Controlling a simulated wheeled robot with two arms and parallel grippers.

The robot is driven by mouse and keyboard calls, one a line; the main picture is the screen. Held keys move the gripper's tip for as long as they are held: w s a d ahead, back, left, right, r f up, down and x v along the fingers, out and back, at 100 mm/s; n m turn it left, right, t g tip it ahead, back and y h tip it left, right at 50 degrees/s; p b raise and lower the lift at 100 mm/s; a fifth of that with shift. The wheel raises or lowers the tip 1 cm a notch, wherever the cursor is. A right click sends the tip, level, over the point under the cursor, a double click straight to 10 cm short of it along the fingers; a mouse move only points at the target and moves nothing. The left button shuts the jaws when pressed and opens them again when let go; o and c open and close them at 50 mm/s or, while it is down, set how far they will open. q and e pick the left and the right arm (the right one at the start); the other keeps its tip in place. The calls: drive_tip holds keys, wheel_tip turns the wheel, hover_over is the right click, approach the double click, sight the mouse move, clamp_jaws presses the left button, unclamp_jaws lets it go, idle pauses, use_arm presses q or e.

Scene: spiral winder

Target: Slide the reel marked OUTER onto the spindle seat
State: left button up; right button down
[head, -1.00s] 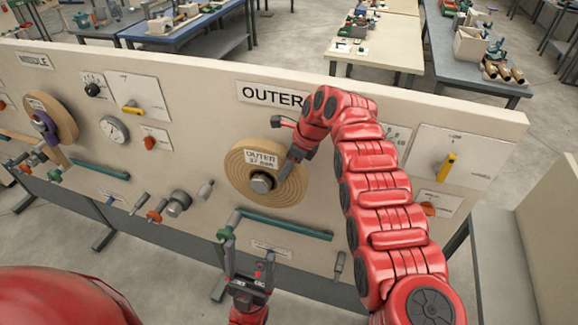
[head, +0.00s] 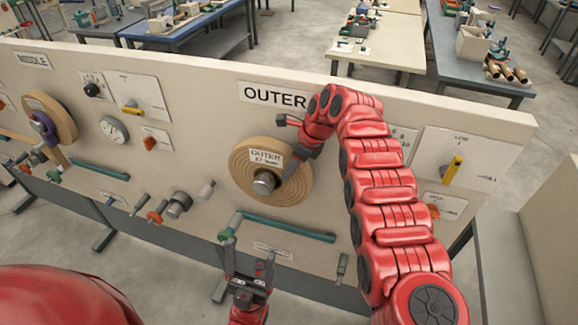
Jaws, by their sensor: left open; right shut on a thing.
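The reel marked OUTER (head: 244,172) is a tan wound disc with a white label, at the middle of the upright panel (head: 385,110) under the OUTER sign (head: 272,95). A grey metal hub (head: 264,182) shows at its centre. The spindle seat behind the reel is hidden, so I cannot tell how far on the reel sits. My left gripper (head: 250,262) is open and empty, below the reel, fingers pointing up.
A teal bar (head: 290,228) runs across the panel just below the reel, close above my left gripper. Another reel (head: 58,118) is on the panel at the left, under the MIDDLE sign.

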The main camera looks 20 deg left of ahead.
drive_tip(key=c, duration=0.5)
unclamp_jaws()
drive_tip(key=shift+r, duration=0.2)
drive_tip(key=shift+c, duration=0.2)
drive_tip(key=shift+o, duration=1.2)
drive_tip(key=shift+f, duration=0.1)
drive_tip(key=shift+f, duration=0.1)
